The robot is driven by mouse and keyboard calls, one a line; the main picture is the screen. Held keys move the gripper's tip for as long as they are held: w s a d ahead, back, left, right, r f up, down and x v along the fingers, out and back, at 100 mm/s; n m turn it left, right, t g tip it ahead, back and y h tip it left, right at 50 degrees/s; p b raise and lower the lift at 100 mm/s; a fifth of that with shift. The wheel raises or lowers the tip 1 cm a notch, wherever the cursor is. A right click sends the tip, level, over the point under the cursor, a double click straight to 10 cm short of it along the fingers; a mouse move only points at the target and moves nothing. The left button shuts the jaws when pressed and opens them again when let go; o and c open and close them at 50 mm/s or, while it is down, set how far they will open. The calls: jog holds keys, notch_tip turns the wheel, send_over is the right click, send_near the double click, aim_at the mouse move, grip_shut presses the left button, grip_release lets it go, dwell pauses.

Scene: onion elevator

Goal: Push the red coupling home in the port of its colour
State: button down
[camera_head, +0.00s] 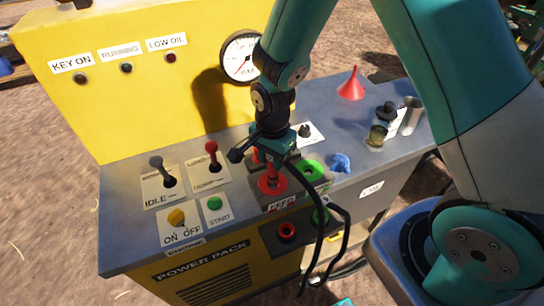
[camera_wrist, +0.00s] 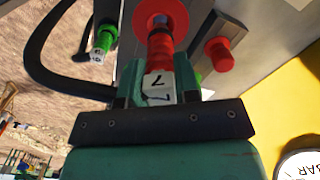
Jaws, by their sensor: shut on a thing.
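My gripper (camera_head: 273,148) is shut on the red coupling (camera_head: 272,172), above the blue-grey top of the power pack. The coupling points down at a red port ring (camera_head: 264,185). In the wrist view my gripper (camera_wrist: 159,82) grips the coupling (camera_wrist: 160,48) by its white-marked rear end, and its front overlaps the red ring (camera_wrist: 143,14). I cannot tell how deep it sits in the port. A green ring (camera_head: 313,170) lies just right of the red one. A green coupling (camera_wrist: 104,40) on a black hose shows in the wrist view.
Levers (camera_head: 211,155) and a green start button (camera_head: 214,203) stand left of the ports. A pressure gauge (camera_head: 240,57) is behind. A black hose (camera_head: 319,225) hangs in front.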

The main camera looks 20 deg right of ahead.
jog(key=shift+f+b, duration=0.5)
jog(key=shift+f, duration=0.25)
dwell(0.9)
jog(key=shift+f, duration=0.35)
jog(key=shift+f+b, duration=0.45)
jog(key=shift+f, duration=0.3)
dwell(3.7)
jog(key=shift+c, duration=1.9)
grip_release()
jog(key=shift+r+p, duration=2.95)
jog(key=shift+r, duration=0.6)
